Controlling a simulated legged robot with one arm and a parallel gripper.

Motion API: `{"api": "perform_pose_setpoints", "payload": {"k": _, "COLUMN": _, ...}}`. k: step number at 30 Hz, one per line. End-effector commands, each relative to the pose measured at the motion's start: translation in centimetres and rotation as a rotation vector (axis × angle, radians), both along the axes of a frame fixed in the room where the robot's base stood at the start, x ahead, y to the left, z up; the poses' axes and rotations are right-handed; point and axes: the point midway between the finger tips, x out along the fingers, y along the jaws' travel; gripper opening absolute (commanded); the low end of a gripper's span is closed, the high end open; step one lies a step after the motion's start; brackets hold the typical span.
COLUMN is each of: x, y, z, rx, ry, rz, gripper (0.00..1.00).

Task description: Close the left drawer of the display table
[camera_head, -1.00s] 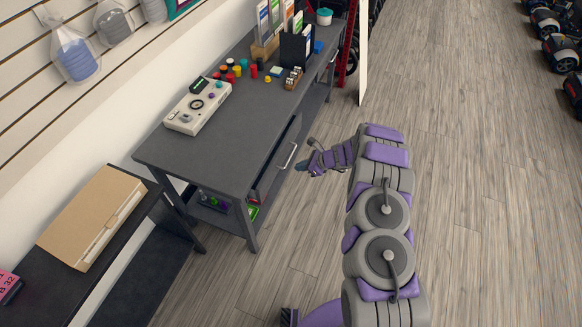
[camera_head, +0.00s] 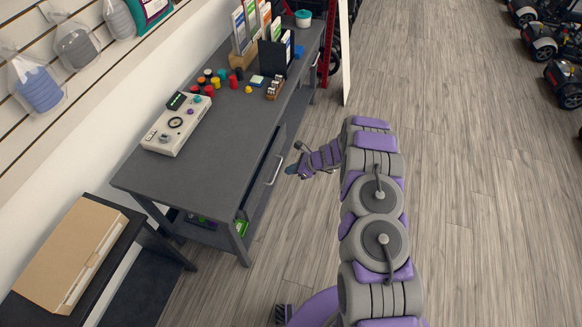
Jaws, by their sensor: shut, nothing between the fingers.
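The display table (camera_head: 215,140) is dark grey and runs from lower left to the upper middle. Its left drawer (camera_head: 262,172) stands partly pulled out from the long side, with a silver bar handle (camera_head: 275,170) on its front. My gripper (camera_head: 290,171) is just right of the handle, small and seen from the side. It is shut and empty. Whether it touches the handle I cannot tell. My purple and grey arm reaches in from the lower right.
On the table are a beige console (camera_head: 177,124), colored caps (camera_head: 205,82) and a card holder (camera_head: 276,52). A cardboard box (camera_head: 70,255) lies on a black side table at lower left. Wooden floor (camera_head: 460,200) on the right is clear; scooters (camera_head: 565,85) stand at upper right.

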Motion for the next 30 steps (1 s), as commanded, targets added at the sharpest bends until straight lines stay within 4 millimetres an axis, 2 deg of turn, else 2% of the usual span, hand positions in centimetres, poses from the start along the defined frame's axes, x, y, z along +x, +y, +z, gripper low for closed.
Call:
{"api": "perform_pose_setpoints", "payload": {"k": 1, "x": 0.2, "y": 0.8, "z": -1.1, "rx": 0.000, "ry": 0.002, "rz": 0.002, "gripper": 0.00}}
{"api": "perform_pose_setpoints", "payload": {"k": 9, "x": 1.5, "y": 4.3, "z": -4.7, "rx": 0.000, "ry": -0.001, "rz": 0.004, "gripper": 0.00}}
{"api": "perform_pose_setpoints", "payload": {"k": 18, "x": 2.8, "y": 7.5, "z": -4.4, "rx": 0.000, "ry": -0.003, "rz": 0.000, "gripper": 0.00}}
{"api": "perform_pose_setpoints", "payload": {"k": 30, "x": 2.9, "y": 8.0, "z": -4.3, "rx": 0.000, "ry": -0.002, "rz": -0.001, "gripper": 0.00}}
